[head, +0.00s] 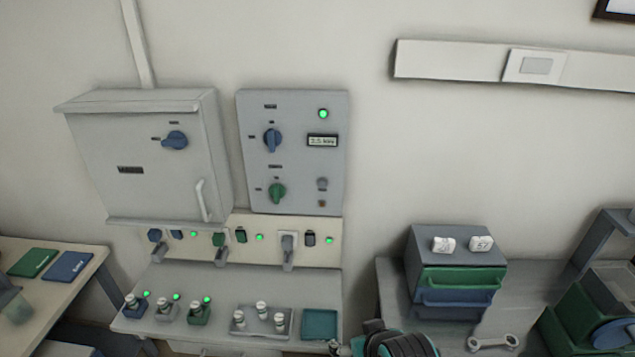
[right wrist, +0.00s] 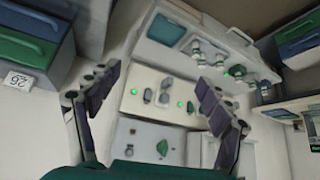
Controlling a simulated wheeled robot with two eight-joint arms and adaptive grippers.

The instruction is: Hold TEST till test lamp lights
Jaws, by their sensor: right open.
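A grey control panel (head: 300,165) hangs on the wall in the head view. It has a blue knob (head: 272,140), a green knob (head: 277,192), a lit green lamp (head: 323,113) and a small display (head: 322,141). At its lower right are a round grey button (head: 322,184) and a small unlit brownish lamp (head: 322,203). Their labels are too small to read. My right arm shows at the bottom edge of the head view. In the right wrist view my right gripper (right wrist: 155,95) is open and empty, its fingers apart, facing the panels from a distance. My left gripper is out of view.
A grey cabinet (head: 145,155) with a blue knob stands left of the panel. Below are a strip with levers and green lamps (head: 259,238) and a shelf (head: 220,285) with several small fittings and a teal tray (head: 319,324). A drawer box (head: 455,270) stands right.

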